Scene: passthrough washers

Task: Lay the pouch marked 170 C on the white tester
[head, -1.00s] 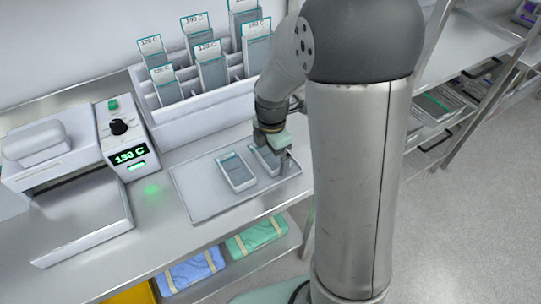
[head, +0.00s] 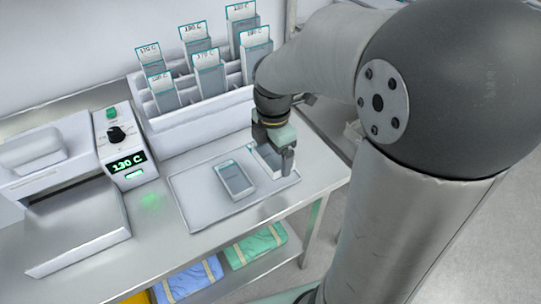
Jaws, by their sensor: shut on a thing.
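My gripper (head: 276,156) is over the right part of the grey tray (head: 205,213), pointing down and shut on a pale pouch (head: 266,158). The pouch is partly hidden by the fingers, and I cannot read its mark or tell whether it touches the tray. A second pouch (head: 235,180) lies flat on the tray to its left. The white tester (head: 50,170) stands at the left, with a flat bed in front. Its control box (head: 120,145) has a black knob and a green display reading 130 C. Nothing lies on the bed.
A white rack (head: 205,105) behind the tray holds several upright labelled pouches; their labels are too small to read surely. The steel bench between tester and tray is clear. Blue (head: 188,280) and green (head: 255,245) packs lie on the shelf below.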

